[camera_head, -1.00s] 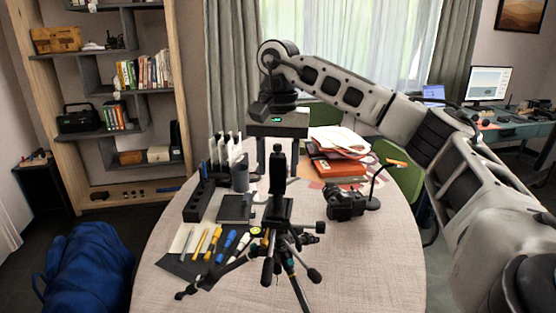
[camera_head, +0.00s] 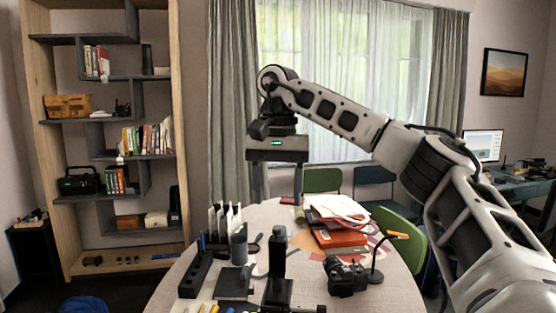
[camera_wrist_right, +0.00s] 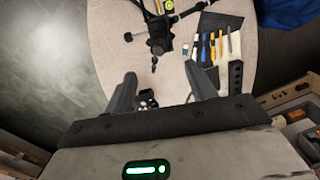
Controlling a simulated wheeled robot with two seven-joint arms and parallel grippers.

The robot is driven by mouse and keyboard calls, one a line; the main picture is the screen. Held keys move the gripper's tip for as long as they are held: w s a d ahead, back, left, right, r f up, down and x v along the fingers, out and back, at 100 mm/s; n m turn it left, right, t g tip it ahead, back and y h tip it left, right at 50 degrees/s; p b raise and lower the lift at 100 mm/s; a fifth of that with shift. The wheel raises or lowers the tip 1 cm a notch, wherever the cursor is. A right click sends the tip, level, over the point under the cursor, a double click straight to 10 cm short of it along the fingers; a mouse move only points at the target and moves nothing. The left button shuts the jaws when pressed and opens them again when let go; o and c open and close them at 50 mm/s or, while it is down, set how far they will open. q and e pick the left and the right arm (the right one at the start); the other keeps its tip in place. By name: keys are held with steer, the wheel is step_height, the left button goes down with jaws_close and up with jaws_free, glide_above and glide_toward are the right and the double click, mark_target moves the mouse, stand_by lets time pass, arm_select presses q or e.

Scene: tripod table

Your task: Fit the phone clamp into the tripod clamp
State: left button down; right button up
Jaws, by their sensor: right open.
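The tripod shows at the bottom of the head view, mostly cut off; its black legs and knobs show in the right wrist view (camera_wrist_right: 160,38). A black upright piece (camera_head: 278,254) stands above a black block (camera_head: 277,292) at its top. I cannot tell which part is the phone clamp and which the tripod clamp. My right gripper (camera_head: 278,193) is open, pointing down, above and behind the upright piece. In the right wrist view (camera_wrist_right: 164,88) its fingers are apart, with a small dark object (camera_wrist_right: 148,98) visible between them, unclear which. My left gripper is not in view.
A black camera (camera_head: 345,277) and small lamp (camera_head: 376,262) stand right of the tripod. A black organizer (camera_head: 195,275), a cup (camera_head: 239,249) and a dark box (camera_head: 234,283) stand left. Red books (camera_head: 338,237) lie behind on the round table (camera_head: 265,212).

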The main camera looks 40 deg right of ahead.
steer(key=shift+w+d+r, duration=0.1)
steer(key=shift+r, duration=2.4)
